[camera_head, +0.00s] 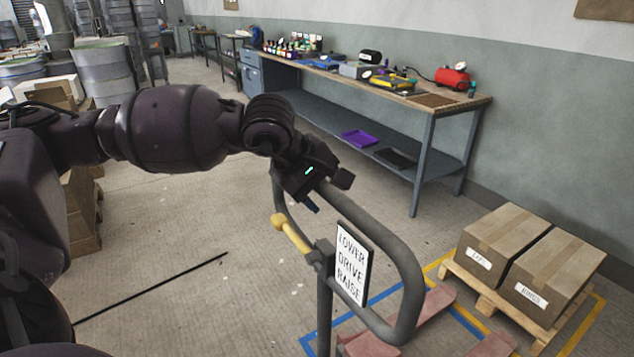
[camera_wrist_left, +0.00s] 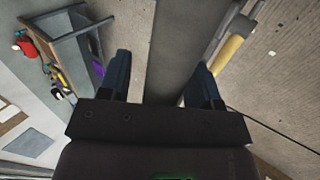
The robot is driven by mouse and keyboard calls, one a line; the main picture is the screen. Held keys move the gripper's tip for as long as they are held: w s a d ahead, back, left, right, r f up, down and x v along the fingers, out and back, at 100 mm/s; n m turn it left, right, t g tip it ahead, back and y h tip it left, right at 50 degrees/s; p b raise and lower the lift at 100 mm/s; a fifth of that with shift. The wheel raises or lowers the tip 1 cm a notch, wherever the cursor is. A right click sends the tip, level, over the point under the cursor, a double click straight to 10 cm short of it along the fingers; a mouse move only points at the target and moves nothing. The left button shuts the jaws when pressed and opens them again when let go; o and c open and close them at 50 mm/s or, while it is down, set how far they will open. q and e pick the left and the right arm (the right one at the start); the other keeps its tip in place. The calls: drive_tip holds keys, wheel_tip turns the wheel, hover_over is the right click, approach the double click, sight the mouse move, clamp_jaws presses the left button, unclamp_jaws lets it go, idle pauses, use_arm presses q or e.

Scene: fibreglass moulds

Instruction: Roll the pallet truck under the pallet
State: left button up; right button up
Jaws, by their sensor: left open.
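The pallet truck's grey loop handle (camera_head: 405,262) stands upright in the head view, with a LOWER DRIVE RAISE sign (camera_head: 352,262) and a yellow lever (camera_head: 291,233). Its reddish forks (camera_head: 432,308) lie low on the floor, pointing toward the pallet; they look short of it. The wooden pallet (camera_head: 487,297) stands at the right. My left gripper (camera_head: 328,193) is at the top of the loop. In the left wrist view its fingers (camera_wrist_left: 162,76) are open, with the grey handle bar (camera_wrist_left: 177,45) between them. The yellow lever (camera_wrist_left: 225,55) is beside the right finger. My right gripper is out of view.
Two labelled cardboard boxes (camera_head: 543,275) sit on the pallet. Blue tape (camera_head: 383,297) and yellow tape (camera_head: 587,322) mark the floor there. A workbench (camera_head: 415,105) with tools runs along the wall behind. Drums (camera_head: 104,72) stand at the far left. Floor left of the truck is mostly clear.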

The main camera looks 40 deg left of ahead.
use_arm(q)
clamp_jaws()
idle(0.4)
idle(1.1)
